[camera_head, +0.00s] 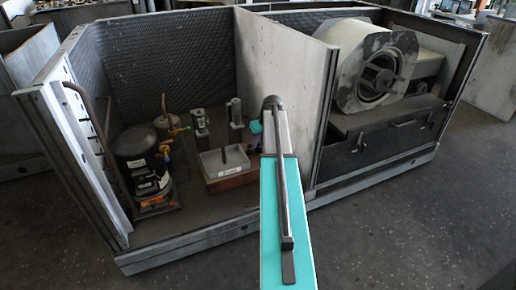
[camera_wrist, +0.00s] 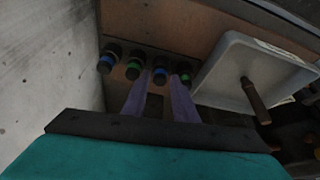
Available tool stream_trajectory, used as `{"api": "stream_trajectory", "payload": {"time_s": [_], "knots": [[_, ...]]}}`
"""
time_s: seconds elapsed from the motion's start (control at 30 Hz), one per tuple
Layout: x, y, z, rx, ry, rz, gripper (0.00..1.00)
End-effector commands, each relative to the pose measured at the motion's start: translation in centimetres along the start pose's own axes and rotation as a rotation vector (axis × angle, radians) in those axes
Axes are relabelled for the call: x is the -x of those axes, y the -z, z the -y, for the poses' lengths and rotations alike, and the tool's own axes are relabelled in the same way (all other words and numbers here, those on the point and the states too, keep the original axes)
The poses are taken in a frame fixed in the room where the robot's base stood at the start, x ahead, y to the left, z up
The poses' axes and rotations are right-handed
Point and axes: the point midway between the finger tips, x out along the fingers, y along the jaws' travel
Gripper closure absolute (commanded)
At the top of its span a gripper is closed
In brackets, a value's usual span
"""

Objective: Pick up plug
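In the wrist view, several dark round plugs with blue or green bands stand in a row on a brown surface. A blue-banded plug (camera_wrist: 160,76) lies ahead, between the tips of my gripper (camera_wrist: 161,80). A green-banded plug (camera_wrist: 133,69) is left of the fingers, and another green-banded plug (camera_wrist: 184,75) is by the right fingertip. My gripper's two purplish fingers are apart, with a gap between them. I see no contact with a plug.
A pale partition wall (camera_head: 280,65) stands close by. A black compressor (camera_head: 135,150) and the blower (camera_head: 375,75) flank the area.

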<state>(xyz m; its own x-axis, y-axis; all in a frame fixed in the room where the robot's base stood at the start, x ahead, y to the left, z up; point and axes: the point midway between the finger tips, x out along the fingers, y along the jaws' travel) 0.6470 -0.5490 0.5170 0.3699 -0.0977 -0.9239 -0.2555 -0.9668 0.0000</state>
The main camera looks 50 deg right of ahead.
Motion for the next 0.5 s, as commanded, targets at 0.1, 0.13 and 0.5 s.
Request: {"api": "stream_trajectory", "payload": {"time_s": [0.1,0.13,0.5], "knots": [[0.05,0.01,0.01,0.000,0.000,0.000,0.74],[0.05,0.01,0.00,0.000,0.000,0.000,0.74],[0.07,0.01,0.01,0.000,0.000,0.000,0.89]]}}
